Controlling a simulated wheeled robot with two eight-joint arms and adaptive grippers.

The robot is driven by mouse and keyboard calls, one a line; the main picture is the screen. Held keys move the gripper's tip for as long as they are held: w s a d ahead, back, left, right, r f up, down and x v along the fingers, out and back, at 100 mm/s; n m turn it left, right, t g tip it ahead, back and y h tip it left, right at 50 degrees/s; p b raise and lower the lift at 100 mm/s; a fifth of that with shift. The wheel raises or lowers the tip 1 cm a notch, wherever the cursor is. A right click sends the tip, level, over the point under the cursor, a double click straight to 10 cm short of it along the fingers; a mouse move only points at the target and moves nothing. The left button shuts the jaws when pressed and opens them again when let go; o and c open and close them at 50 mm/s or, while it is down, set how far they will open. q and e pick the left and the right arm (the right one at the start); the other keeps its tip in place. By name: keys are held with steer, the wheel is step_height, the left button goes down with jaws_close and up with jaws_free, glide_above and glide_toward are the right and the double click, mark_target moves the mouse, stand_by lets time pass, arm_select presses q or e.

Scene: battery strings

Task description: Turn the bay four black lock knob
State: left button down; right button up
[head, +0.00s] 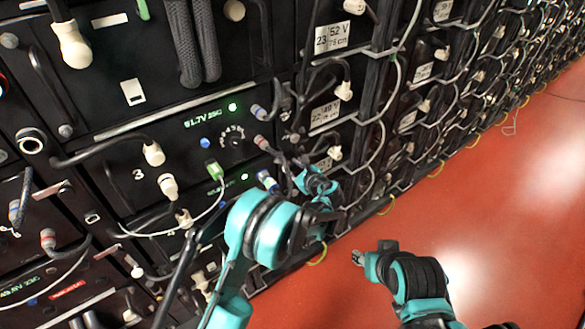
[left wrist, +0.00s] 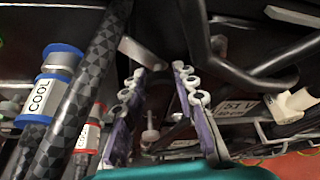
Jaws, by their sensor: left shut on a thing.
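My left gripper (head: 304,178) is at the front of the battery rack, right of the lower green display. In the left wrist view its two purple-padded fingers (left wrist: 160,84) stand close on either side of a dark thing, with a small pale stud showing lower between them. The dark thing looks like the black lock knob, but its shape and turn angle are mostly hidden. The gripper and arm cover the knob in the head view. My right gripper (head: 372,257) hangs over the red floor, away from the rack; its jaw opening is unclear.
A dial (head: 235,138) and green display (head: 210,116) sit above left of my left gripper. Cables crowd around it. Two thick pipes with blue and red COOL collars (left wrist: 42,97) lie left in the wrist view. The red floor (head: 490,195) is clear at right.

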arm_select(q)
steer(key=m+g+y, duration=0.1)
steer(key=m+y, duration=0.1)
steer(key=m, duration=0.1)
steer(key=shift+m+g+b, duration=0.4)
steer(key=m+g+y+b, duration=0.1)
steer(key=m+y, duration=0.1)
steer(key=m, duration=0.1)
steer(key=shift+m, duration=0.3)
stand_by(0.4)
steer(key=c, duration=1.2)
jaws_free()
steer(key=v, duration=1.2)
steer(key=shift+w+d+f, duration=0.1)
steer(key=shift+d+f, duration=0.05)
